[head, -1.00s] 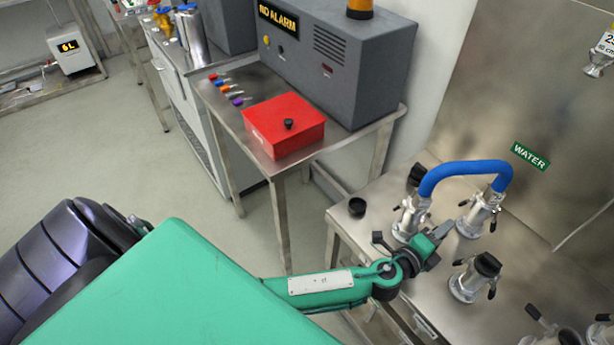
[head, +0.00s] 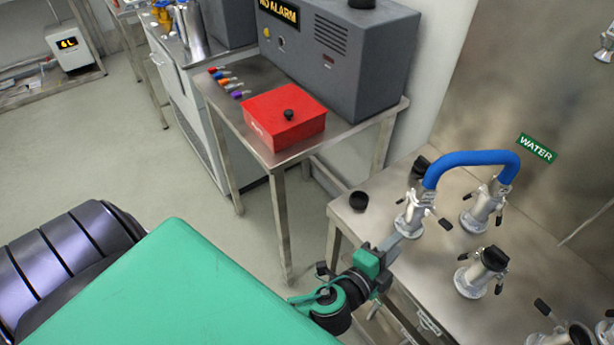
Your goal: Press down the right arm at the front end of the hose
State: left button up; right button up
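The blue hose (head: 470,158) arches between two metal couplings on the steel bench. Its front end sits in the near coupling (head: 411,217). A black lever arm (head: 445,224) sticks out from the right of that coupling, tilted slightly downward. A smaller lever tip (head: 399,201) shows at its left. The hose's other end sits in the rear coupling (head: 482,211). My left gripper (head: 389,246) is just below and left of the front coupling, close to its base; I cannot tell whether it touches or how wide its fingers are. My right gripper is not in view.
A loose black cap (head: 358,201) lies near the bench's left edge. A black-capped coupling (head: 482,272) stands in front, with another (head: 575,335) at lower right. A green WATER sign (head: 537,148) is on the wall. A red box (head: 284,120) sits on the neighbouring table.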

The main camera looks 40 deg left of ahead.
pick_arm(q)
jog(key=s+a+f+n+g+y, duration=0.4)
jog(key=a+f+n+g+y, duration=0.1)
jog(key=a+n, duration=0.45)
jog(key=s+a+f+n+g+h+p, duration=0.1)
jog(key=s+a+f+n+g, duration=0.2)
jog(key=s+f+g, duration=0.3)
notch_tip(320, 180, down, 3)
jog(key=shift+s+a+r, duration=0.15)
jog(key=shift+s+a, duration=0.45)
jog(key=shift+s, duration=0.2)
jog(key=shift+w+n, duration=0.1)
jog(key=shift+n, duration=0.25)
